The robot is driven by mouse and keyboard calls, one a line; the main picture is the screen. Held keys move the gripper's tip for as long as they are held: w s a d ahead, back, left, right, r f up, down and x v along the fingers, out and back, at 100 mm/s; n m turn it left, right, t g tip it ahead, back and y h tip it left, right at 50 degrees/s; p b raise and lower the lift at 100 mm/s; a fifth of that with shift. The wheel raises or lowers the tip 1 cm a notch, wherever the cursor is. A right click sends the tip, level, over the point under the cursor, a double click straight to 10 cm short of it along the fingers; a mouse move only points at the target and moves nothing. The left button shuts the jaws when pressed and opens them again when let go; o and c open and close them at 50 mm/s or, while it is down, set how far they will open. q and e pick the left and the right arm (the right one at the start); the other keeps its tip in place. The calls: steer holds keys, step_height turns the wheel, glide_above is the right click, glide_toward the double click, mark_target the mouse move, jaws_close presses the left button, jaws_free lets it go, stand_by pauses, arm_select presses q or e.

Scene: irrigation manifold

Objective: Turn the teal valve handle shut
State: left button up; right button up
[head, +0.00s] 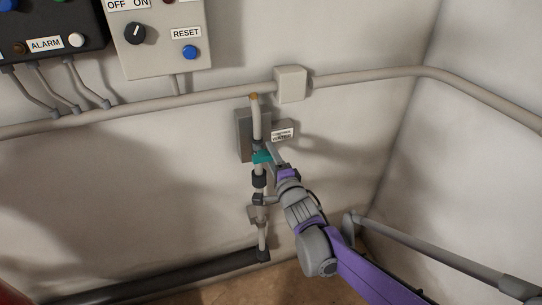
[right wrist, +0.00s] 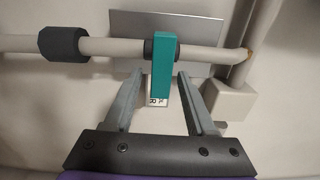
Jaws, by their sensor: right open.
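The teal valve handle (head: 262,157) sits on a vertical grey pipe (head: 257,122) in the head view, and the end of my right arm covers part of it. In the right wrist view the teal handle (right wrist: 161,68) is a flat bar crossing the pipe (right wrist: 110,47). My right gripper (head: 272,155) is at the handle. In the right wrist view the right gripper (right wrist: 161,80) is open, with one finger on each side of the handle. Gaps show between the handle and both fingers. My left gripper is in neither view.
A grey backing plate (head: 242,135) and a small label (head: 282,134) are behind the pipe. A horizontal conduit with a junction box (head: 290,84) runs above. A grey control box (head: 160,40) hangs upper left. A dark pipe (head: 170,276) runs low along the wall.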

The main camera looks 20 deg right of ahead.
steer(key=s, duration=1)
steer(key=shift+s+d+p, duration=0.2)
steer(key=shift+s+p, duration=0.1)
steer(key=shift+p, duration=0.15)
